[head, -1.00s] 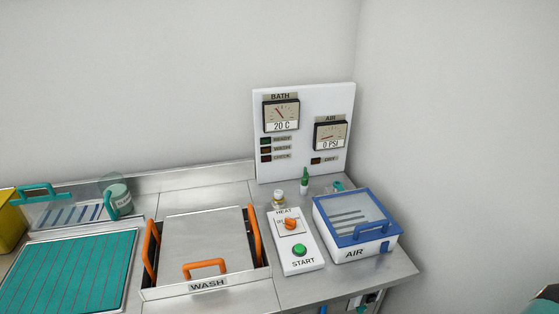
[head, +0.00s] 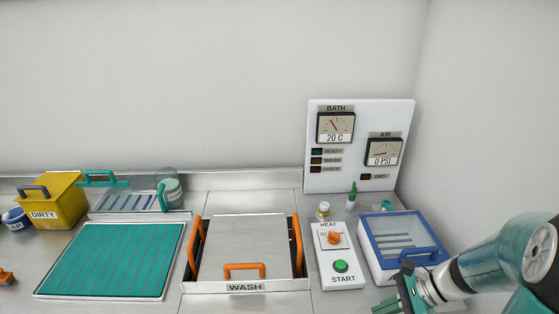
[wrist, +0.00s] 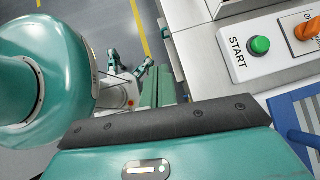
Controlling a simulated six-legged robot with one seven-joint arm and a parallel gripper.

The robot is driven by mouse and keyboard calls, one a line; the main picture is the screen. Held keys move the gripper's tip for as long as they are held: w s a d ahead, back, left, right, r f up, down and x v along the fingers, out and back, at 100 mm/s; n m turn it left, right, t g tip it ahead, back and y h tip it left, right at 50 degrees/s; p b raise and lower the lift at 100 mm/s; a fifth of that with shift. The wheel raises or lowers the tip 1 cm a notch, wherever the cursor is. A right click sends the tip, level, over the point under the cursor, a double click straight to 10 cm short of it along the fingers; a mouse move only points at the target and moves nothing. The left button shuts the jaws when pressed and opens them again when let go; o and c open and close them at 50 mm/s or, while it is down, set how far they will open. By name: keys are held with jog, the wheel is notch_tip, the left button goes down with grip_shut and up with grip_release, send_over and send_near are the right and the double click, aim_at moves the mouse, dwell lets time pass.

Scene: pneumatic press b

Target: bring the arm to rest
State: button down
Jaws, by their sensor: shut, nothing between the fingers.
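My gripper (head: 392,304) is at the lower right in the head view, beside the front of the blue-lidded AIR box (head: 366,240). It is shut, with nothing seen in it, and its tips are partly cut by the frame's lower edge. In the wrist view its green fingers (wrist: 158,87) lie together, with the floor and bench edge beyond. My arm comes in from the right edge of the head view.
The control box with the green START button (head: 341,266) stands left of my gripper. Further left are the WASH bath (head: 246,287) with orange handles, a teal mat (head: 110,260) and the yellow DIRTY bin (head: 60,197). A gauge panel (head: 350,180) stands at the back.

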jog(key=s+a+r+n+t+h, duration=0.2)
jog(key=s+a+r+n+h, duration=0.1)
jog(key=r+n, duration=0.5)
jog(key=s+a+r+n+t+h, duration=0.2)
jog(key=s+a+r+n+h, duration=0.2)
jog(key=r+n, duration=0.5)
jog(key=shift+a+r+n+h, duration=0.2)
jog(key=shift+a+n+h, duration=0.5)
jog(key=shift+n, duration=0.1)
